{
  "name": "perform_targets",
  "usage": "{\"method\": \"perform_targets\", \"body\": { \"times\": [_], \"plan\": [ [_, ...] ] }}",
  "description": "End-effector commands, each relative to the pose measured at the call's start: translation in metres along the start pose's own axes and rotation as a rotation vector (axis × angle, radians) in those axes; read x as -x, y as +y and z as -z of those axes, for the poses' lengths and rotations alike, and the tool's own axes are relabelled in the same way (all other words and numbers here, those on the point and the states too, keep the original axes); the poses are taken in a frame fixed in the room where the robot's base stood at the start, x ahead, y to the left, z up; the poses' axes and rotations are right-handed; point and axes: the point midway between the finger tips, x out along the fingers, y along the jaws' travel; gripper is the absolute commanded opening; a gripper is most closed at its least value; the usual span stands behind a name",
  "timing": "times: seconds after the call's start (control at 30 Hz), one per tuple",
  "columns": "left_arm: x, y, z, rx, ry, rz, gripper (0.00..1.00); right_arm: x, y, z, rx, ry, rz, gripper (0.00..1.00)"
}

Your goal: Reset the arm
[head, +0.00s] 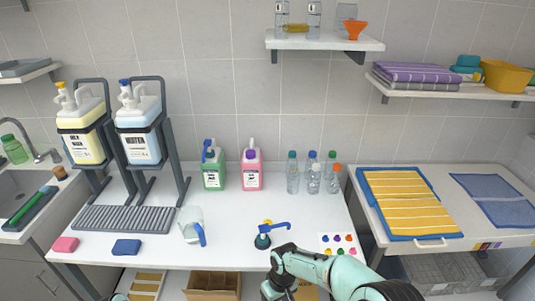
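My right arm comes in from the lower right, pale teal with dark joints. It bends in front of the table's (225,257) front edge and runs down out of the bottom of the head view. Its gripper is not visible. A dark teal piece with a blue spout, like a pump head (263,241), stands on the table just behind my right arm's bend.
A clear jug with blue handle (190,226), a pink sponge (66,244) and a blue sponge (126,247) lie near the front. Green (213,172) and pink bottles (251,174) and several clear bottles (293,178) stand behind. A blue tray (449,236) holds a yellow striped towel (402,201).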

Motion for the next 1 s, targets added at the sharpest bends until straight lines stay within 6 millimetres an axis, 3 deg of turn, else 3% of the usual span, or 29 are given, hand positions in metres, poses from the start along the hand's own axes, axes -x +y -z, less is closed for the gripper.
{"method": "perform_targets", "body": {
  "times": [0.03, 0.17, 0.2, 0.3, 0.4, 0.5, 0.63, 1.0],
  "plan": [
    [0.001, 0.001, 0.001, -0.001, 0.002, -0.001, 0.88, -0.032, 0.006, -0.019, -0.048, -0.014, 0.039, 0.63],
    [0.001, 0.001, 0.001, -0.002, 0.003, -0.001, 0.88, -0.106, 0.01, -0.073, -0.205, -0.008, 0.139, 0.63],
    [0.001, 0.001, 0.001, -0.001, 0.002, -0.001, 0.88, -0.129, 0.009, -0.095, -0.269, -0.007, 0.169, 0.63],
    [0.0, 0.001, 0.001, -0.001, 0.001, -0.001, 0.88, -0.174, 0.002, -0.154, -0.449, 0.001, 0.226, 0.63],
    [0.001, 0.001, 0.001, -0.001, 0.001, 0.0, 0.88, -0.2, -0.01, -0.208, -0.622, 0.008, 0.249, 0.63],
    [0.001, 0.001, 0.001, -0.001, 0.001, -0.001, 0.88, -0.211, -0.021, -0.25, -0.757, 0.01, 0.248, 0.63],
    [0.001, 0.001, 0.001, -0.001, 0.001, -0.001, 0.88, -0.214, -0.03, -0.281, -0.857, 0.011, 0.234, 0.63],
    [0.001, 0.001, 0.001, -0.001, 0.001, -0.001, 0.88, -0.214, -0.032, -0.289, -0.885, 0.016, 0.225, 0.63]
  ]
}}
